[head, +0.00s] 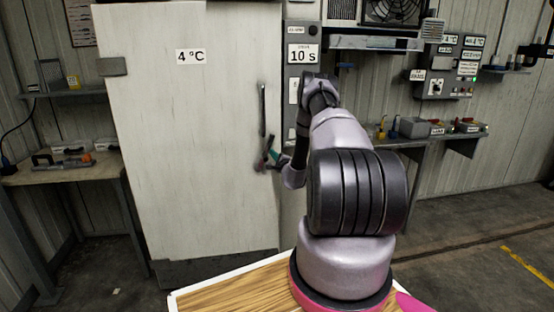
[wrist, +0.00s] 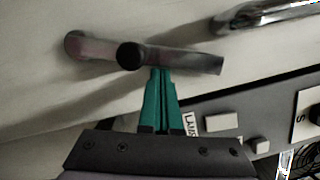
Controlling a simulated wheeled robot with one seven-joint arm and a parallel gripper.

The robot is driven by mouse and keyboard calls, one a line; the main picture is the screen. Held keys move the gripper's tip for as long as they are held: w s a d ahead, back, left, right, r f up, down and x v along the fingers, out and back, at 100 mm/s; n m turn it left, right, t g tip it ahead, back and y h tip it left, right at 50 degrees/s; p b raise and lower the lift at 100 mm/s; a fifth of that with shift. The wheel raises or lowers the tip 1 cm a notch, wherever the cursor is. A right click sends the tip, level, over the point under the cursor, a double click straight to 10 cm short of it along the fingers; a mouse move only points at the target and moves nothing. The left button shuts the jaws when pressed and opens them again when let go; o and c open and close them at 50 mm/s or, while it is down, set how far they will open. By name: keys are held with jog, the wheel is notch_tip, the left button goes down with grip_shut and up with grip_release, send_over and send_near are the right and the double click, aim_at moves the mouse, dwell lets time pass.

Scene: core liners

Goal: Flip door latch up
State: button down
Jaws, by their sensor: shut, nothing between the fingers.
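The white door (head: 190,130) marked 4 °C is closed. Its dark latch (head: 266,155) sits near the right edge, below the vertical handle (head: 262,110), and looks tilted in the head view. In the wrist view the latch (wrist: 180,60) is a bar with a round dark knob, crossing above my fingers. My gripper (wrist: 159,75) has teal fingers, shut together and empty. Their tips meet the bar's lower edge in the picture, just right of the knob; I cannot tell whether they touch. In the head view my gripper (head: 274,156) is right beside the latch.
A grey control column (head: 301,75) with a 10 s label stands right of the door. A bench with tools (head: 65,165) is at the left, and a shelf with boxes (head: 430,135) is at the right. Floor at the right is open.

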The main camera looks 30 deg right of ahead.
jog(key=shift+w+a+r+n+g, duration=0.15)
jog(key=shift+a+r+n, duration=0.15)
jog(key=shift+a+n, duration=0.2)
jog(key=shift+w+a+r+n+g, duration=0.15)
jog(key=shift+a+r+n, duration=0.1)
jog(key=shift+a+n, duration=0.25)
jog(key=shift+w+a+r, duration=0.1)
jog(key=shift+a+r, duration=0.15)
jog(key=shift+a, duration=0.15)
jog(key=d, duration=0.1)
jog(key=s+d, duration=0.1)
jog(key=d, duration=0.2)
jog(key=shift+s+f, duration=0.25)
jog(key=shift+s, duration=0.15)
send_near(265, 149)
jog(key=s+d, duration=0.3)
jog(key=shift+s+d, duration=0.25)
jog(key=shift+d, duration=0.15)
